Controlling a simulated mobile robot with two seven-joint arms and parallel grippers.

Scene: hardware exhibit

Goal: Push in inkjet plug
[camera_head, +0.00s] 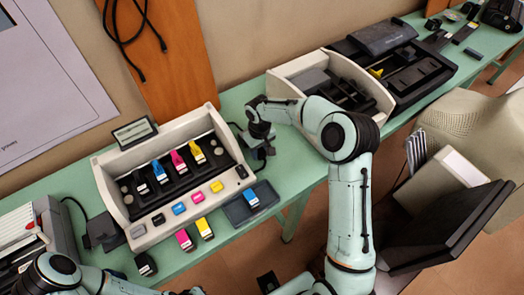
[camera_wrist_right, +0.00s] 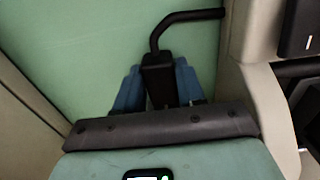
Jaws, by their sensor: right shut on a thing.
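The beige inkjet unit (camera_head: 108,182) stands on the green table with coloured cartridges in its open top. My right gripper (camera_head: 265,150) is over the table just right of this unit, small and partly hidden in the head view. In the right wrist view, the blue fingers of my right gripper (camera_wrist_right: 158,92) are shut on a black plug (camera_wrist_right: 158,72). A black cable bends from the plug's far end toward the right. Whether the plug touches a socket cannot be told.
Another beige machine (camera_head: 283,88) stands right of my right gripper. A dark tray (camera_head: 236,213) and loose cartridges lie at the table's front. Black adapters (camera_head: 100,230) sit left of the inkjet unit. A beige casing edge (camera_wrist_right: 258,100) stands right of the plug.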

